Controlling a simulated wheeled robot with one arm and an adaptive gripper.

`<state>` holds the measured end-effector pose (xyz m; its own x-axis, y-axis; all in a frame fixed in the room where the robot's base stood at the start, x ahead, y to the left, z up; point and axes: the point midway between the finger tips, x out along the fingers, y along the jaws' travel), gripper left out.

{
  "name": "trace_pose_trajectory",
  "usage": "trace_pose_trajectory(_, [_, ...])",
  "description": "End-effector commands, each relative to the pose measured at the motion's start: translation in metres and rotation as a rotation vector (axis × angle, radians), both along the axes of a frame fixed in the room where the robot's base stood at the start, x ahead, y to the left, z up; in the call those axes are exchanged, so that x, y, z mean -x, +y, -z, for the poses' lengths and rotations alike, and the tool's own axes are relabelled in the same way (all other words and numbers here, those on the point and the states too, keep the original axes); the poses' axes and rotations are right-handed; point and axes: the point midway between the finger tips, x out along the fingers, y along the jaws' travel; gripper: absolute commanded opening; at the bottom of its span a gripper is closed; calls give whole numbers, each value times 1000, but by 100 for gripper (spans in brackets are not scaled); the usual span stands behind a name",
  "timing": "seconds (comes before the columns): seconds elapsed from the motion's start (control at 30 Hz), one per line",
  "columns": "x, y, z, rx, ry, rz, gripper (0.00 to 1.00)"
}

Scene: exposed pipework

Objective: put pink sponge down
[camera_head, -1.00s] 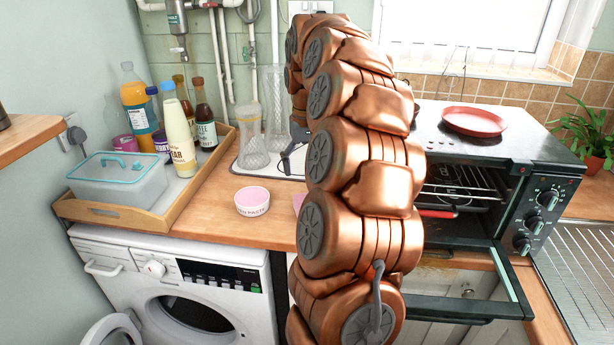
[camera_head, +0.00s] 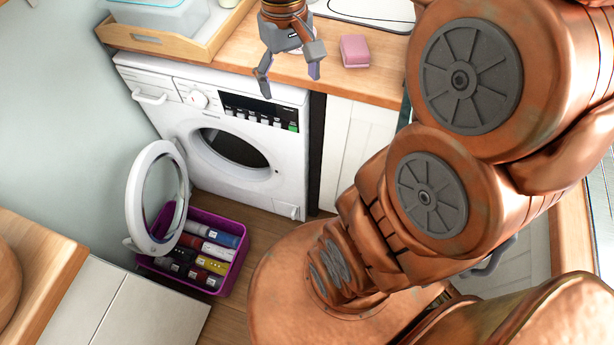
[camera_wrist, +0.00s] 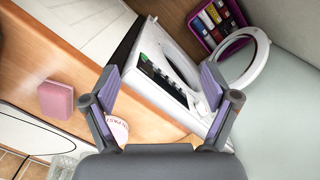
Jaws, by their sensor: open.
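The pink sponge (camera_head: 355,50) rests on the wooden counter (camera_head: 388,88) near its front edge, right of my gripper in the head view. My gripper (camera_head: 288,84) is open and empty, in front of the counter edge above the washing machine, apart from the sponge. In the wrist view the sponge (camera_wrist: 56,99) lies on the counter at the left, outside my open fingers (camera_wrist: 166,92). A pink-and-white tub (camera_wrist: 117,129) shows partly behind the left finger in that view.
The washing machine (camera_head: 282,161) has its round door (camera_head: 133,199) open. A purple crate (camera_head: 232,262) of several bottles stands on the floor below. A wooden tray (camera_head: 196,52) with a lidded box (camera_head: 160,14) sits on the counter at the left.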

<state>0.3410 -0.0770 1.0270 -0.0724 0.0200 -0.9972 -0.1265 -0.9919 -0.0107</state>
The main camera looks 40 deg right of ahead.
Motion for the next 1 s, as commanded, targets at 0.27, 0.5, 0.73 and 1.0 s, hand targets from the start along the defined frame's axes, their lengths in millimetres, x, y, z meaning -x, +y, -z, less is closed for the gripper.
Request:
trace_pose_trajectory(0.27, [89,58,37,5,51,-102,86])
trace_pose_trajectory(0.5, [141,75,64,7,79,-125,86])
trace_pose_trajectory(0.73, [151,78,70,6,83,-127,86])
trace_pose_trajectory(1.0, [151,77,65,6,84,-127,86])
